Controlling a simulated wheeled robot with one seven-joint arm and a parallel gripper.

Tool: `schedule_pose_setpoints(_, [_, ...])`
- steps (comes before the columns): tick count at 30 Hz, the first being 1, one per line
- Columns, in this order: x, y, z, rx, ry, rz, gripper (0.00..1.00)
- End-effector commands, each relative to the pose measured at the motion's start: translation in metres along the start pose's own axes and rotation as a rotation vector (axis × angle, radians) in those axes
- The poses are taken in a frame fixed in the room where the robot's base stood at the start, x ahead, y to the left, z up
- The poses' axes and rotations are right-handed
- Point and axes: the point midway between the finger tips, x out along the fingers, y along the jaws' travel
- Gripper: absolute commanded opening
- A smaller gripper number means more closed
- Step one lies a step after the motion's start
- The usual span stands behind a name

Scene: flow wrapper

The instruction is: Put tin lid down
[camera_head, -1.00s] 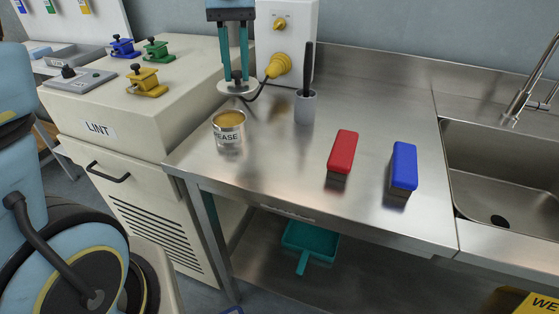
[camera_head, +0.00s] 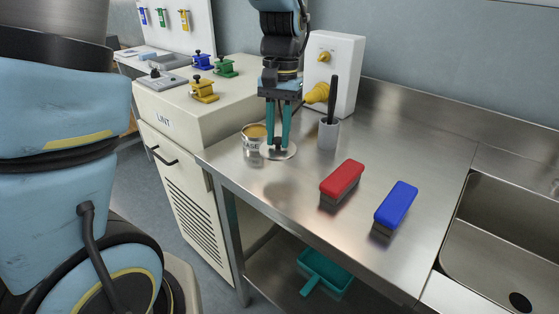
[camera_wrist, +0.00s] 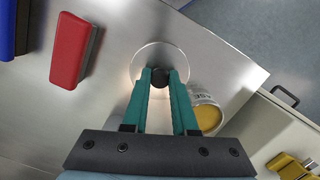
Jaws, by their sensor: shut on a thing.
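The tin lid (camera_head: 287,153) is a flat pale metal disc with a dark knob. In the wrist view the lid (camera_wrist: 147,55) shows as a round disc beyond the fingertips (camera_wrist: 160,78). The tin (camera_head: 252,143), partly labelled "EASE", stands upright and open with amber contents. It also shows in the wrist view (camera_wrist: 206,108), next to the fingers.
A grey holder with a dark handle (camera_head: 328,134) stands right of the lid. A red brush (camera_head: 342,178) and a blue brush (camera_head: 397,203) lie further right, before the sink (camera_head: 500,240). A white box with a yellow plug (camera_head: 334,70) stands behind. Bare bench lies in front.

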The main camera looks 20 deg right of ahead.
Motion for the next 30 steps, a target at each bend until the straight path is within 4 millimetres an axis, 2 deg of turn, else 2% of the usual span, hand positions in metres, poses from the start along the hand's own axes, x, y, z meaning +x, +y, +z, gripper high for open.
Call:
schedule_pose_setpoints(13, [0.054, 0.0, -0.006, -0.002, -0.003, 0.0, 0.0])
schedule_pose_setpoints(26, [0.062, 0.0, -0.007, -0.001, 0.0, 0.001, 0.0])
schedule_pose_setpoints(27, [0.062, 0.0, -0.007, -0.001, 0.001, 0.001, 0.28])
schedule_pose_setpoints(30, [0.061, 0.0, -0.007, -0.001, 0.001, 0.001, 0.4])
